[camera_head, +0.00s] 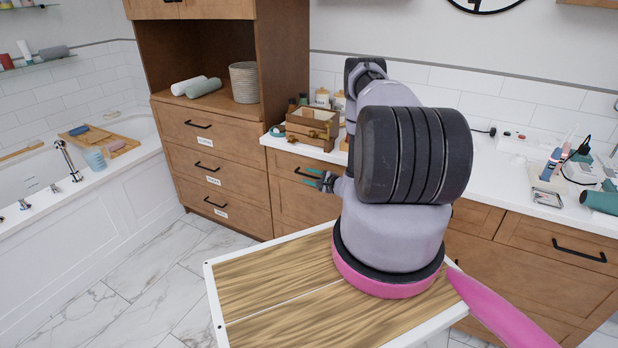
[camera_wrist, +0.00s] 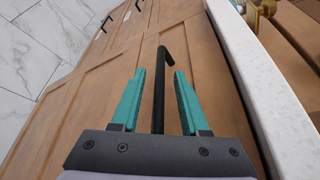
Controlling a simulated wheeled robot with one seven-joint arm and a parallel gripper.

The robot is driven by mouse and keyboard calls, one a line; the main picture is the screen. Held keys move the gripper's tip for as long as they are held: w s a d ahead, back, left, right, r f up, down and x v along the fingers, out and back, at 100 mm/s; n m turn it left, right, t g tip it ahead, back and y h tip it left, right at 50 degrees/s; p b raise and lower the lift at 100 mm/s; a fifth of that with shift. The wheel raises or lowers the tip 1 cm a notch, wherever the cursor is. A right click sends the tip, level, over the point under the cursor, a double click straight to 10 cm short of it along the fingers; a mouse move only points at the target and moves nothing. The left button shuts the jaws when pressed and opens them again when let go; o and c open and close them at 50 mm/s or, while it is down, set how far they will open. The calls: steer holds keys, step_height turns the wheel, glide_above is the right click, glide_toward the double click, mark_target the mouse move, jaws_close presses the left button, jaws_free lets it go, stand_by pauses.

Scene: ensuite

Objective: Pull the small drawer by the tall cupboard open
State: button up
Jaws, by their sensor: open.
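The small drawer (camera_head: 285,164) is a wooden front under the white counter, just right of the tall cupboard (camera_head: 285,75). It looks closed. Its black bar handle (camera_wrist: 160,95) runs between the two teal fingers of my gripper (camera_wrist: 160,73) in the wrist view. The handle end (camera_head: 299,171) also shows in the head view beside the fingertips. My gripper (camera_head: 315,179) is open, with one finger on each side of the handle. I cannot tell whether either finger touches it. My arm hides the drawer's right part in the head view.
A wooden crate (camera_head: 312,131) stands on the counter (camera_head: 480,160) above the drawer. The cupboard's labelled lower drawers (camera_head: 212,140) look shut, at the left. Another handled front (camera_head: 565,262) is at the right. The tiled floor (camera_head: 150,280) is clear at the left.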

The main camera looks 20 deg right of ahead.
steer(key=shift+w+a, duration=0.1)
steer(key=shift+w, duration=0.05)
jaws_close()
stand_by(1.4)
